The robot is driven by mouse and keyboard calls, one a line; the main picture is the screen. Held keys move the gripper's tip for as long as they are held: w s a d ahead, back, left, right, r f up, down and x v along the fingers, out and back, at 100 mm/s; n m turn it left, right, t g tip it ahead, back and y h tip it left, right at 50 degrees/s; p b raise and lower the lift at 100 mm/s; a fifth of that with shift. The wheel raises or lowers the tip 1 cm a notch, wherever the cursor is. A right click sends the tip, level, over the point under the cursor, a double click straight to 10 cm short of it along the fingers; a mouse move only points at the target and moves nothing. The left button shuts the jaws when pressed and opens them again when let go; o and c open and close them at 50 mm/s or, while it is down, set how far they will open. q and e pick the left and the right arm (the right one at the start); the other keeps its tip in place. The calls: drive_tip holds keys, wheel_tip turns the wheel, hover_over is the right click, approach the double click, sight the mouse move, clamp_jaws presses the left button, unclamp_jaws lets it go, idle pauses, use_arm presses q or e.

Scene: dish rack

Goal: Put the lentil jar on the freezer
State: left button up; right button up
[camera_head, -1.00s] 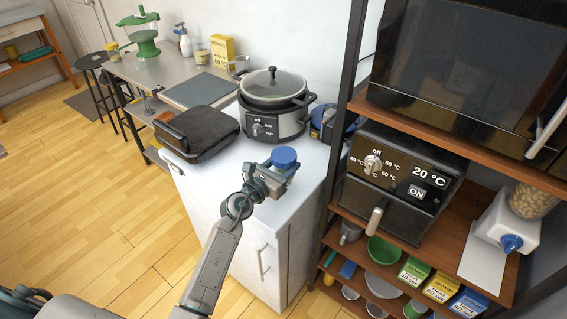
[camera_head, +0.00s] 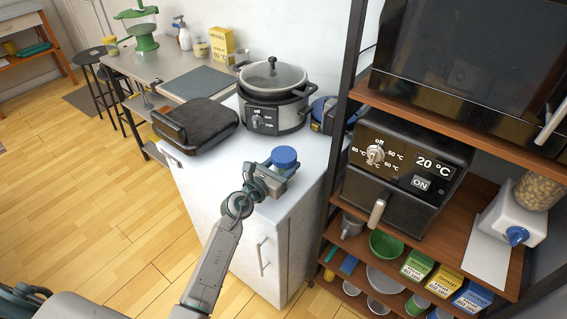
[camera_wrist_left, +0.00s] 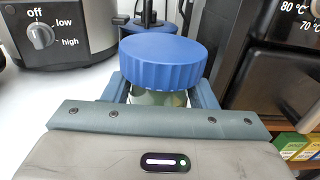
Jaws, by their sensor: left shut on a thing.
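The jar has a blue ridged lid (camera_head: 284,157) and a see-through body that is mostly hidden by my gripper. It also shows in the left wrist view (camera_wrist_left: 163,63), upright between the fingers. My left gripper (camera_head: 276,173) is shut on the jar. It holds it over the right front part of the white top of a low cabinet with handles, which looks like the freezer (camera_head: 215,172). I cannot tell whether the jar's base touches that top. My right gripper is not in view.
A slow cooker (camera_head: 272,98) and a black grill (camera_head: 195,126) stand on the white top, behind and left of the jar. A blue object (camera_head: 325,115) sits at the back. A shelf rack with an air fryer (camera_head: 405,184) stands close on the right. The top's front left is clear.

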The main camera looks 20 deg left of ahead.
use_arm(q)
drive_tip(key=shift+f, duration=0.3)
idle(0.5)
drive_tip(key=o, duration=1.3)
drive_tip(key=b+v, duration=0.1)
drive_tip(key=v, duration=0.9)
drive_tip(key=shift+s+a, duration=0.15)
drive_tip(key=shift+s, duration=0.25)
clamp_jaws()
idle(0.5)
